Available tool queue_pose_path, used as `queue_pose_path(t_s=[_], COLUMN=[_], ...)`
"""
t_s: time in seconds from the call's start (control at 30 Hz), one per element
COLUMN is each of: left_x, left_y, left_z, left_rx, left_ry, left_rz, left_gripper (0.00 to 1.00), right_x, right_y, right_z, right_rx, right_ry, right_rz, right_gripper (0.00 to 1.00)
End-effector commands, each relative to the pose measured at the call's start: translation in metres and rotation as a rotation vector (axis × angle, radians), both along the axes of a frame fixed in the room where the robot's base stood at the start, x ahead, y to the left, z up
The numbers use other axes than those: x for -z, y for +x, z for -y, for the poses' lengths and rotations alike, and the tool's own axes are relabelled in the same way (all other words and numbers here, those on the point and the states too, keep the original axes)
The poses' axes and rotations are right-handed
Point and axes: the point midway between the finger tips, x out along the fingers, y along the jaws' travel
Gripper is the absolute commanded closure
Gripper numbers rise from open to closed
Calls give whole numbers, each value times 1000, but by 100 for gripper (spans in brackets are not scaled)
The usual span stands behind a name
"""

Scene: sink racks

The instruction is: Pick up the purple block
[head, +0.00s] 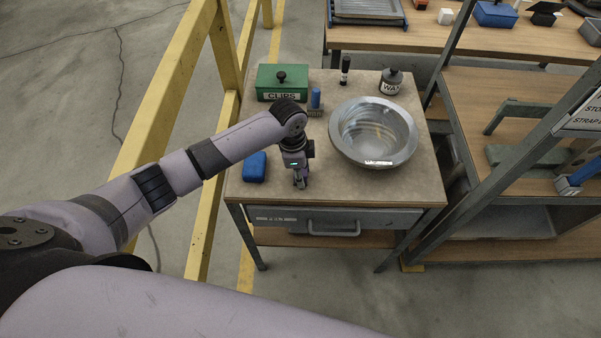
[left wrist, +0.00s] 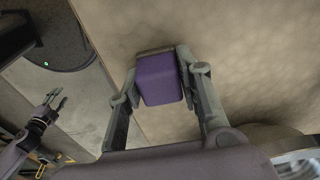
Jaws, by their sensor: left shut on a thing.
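The purple block (left wrist: 159,79) is between the two fingers of my left gripper (left wrist: 160,72) in the left wrist view. The fingers press on its two sides. In the head view my left gripper (head: 300,182) points down near the front edge of the small table (head: 259,196), and the block is mostly hidden by the fingers. I cannot tell whether the block touches the tabletop. My right gripper (left wrist: 54,101) shows at the left of the left wrist view, away from the table, with its fingers apart and empty.
A blue block (head: 255,167) lies left of my left gripper. A metal bowl (head: 373,132) stands to its right. A green clips box (head: 283,82), a blue-handled brush (head: 315,101) and a wax tin (head: 391,82) stand behind. A yellow railing (head: 203,225) runs along the left.

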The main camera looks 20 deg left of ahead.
Motion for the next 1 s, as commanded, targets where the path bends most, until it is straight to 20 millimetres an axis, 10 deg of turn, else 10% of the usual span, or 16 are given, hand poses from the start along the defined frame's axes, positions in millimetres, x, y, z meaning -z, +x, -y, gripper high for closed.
queue_pose_path(t_s=[0.27,0.7,1.0], left_x=[-28,-146,-193], left_y=[1,2,1], left_z=[0,0,1], left_rx=[2,1,0], left_ry=[-2,-1,-2], left_rz=[5,8,3], left_gripper=[95,95,95], right_x=[3,18,22], right_y=[0,0,0], right_z=[1,1,1], right_rx=[-1,-1,0], right_ry=[-1,-1,-1], right_rz=[0,0,0], right_gripper=[60,60,60])
